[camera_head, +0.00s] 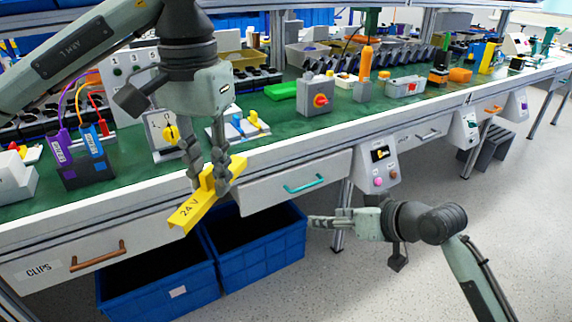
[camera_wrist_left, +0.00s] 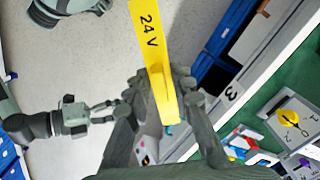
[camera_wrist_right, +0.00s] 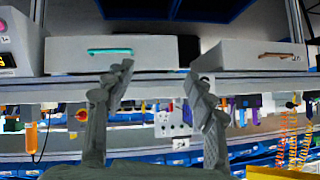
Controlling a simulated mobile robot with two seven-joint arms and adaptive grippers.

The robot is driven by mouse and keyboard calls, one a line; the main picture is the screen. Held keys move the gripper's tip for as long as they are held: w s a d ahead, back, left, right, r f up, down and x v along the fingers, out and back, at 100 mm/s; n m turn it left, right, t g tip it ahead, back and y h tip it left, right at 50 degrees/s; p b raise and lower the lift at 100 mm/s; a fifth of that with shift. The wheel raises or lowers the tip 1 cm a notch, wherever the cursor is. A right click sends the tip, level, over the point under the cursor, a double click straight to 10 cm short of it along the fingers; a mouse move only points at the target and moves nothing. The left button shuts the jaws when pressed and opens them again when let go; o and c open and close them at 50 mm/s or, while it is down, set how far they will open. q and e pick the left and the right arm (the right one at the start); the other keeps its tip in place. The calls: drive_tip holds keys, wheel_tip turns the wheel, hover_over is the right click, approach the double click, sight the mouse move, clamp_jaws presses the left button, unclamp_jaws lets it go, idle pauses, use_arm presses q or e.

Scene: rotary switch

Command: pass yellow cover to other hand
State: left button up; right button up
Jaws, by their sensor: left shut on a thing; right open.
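The yellow cover (camera_head: 190,213), a long piece marked "24 V" with a raised grip, is in my left gripper (camera_head: 208,180), in front of the bench edge. The fingers close on its raised part; the marked end sticks out toward the lower left. The left wrist view shows the cover (camera_wrist_left: 148,35) running up from between the fingers. My right gripper (camera_head: 314,221) is empty, to the right of the cover and slightly lower, its fingers pointing left, apart from the cover. In the right wrist view its fingers (camera_wrist_right: 158,78) are spread. A yellow edge shows at that view's lower right corner.
The green workbench (camera_head: 270,128) holds a grey box with a red knob (camera_head: 320,100) and many other parts. Drawers with a teal handle (camera_head: 304,184) and an orange-brown handle (camera_head: 98,256) are below. Blue bins (camera_head: 255,262) stand beneath.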

drive_tip(key=s+a+r+n+y, duration=0.2)
drive_tip(key=a+r, duration=0.1)
drive_tip(key=r, duration=0.4)
drive_tip(key=s+a+r+n+y, duration=0.1)
drive_tip(key=s+a+r+n, duration=0.15)
drive_tip(key=r, duration=0.45)
drive_tip(key=n+g+y, duration=0.2)
drive_tip(key=n+g, duration=0.1)
drive_tip(key=n, duration=0.1)
approach(211, 181)
drive_tip(key=x, duration=0.5)
drive_tip(key=w+x, duration=0.1)
drive_tip(key=x, duration=0.4)
drive_tip(key=shift+d, duration=0.15)
use_arm(q)
drive_tip(key=shift+d, duration=0.1)
use_arm(e)
drive_tip(key=shift+f, duration=0.1)
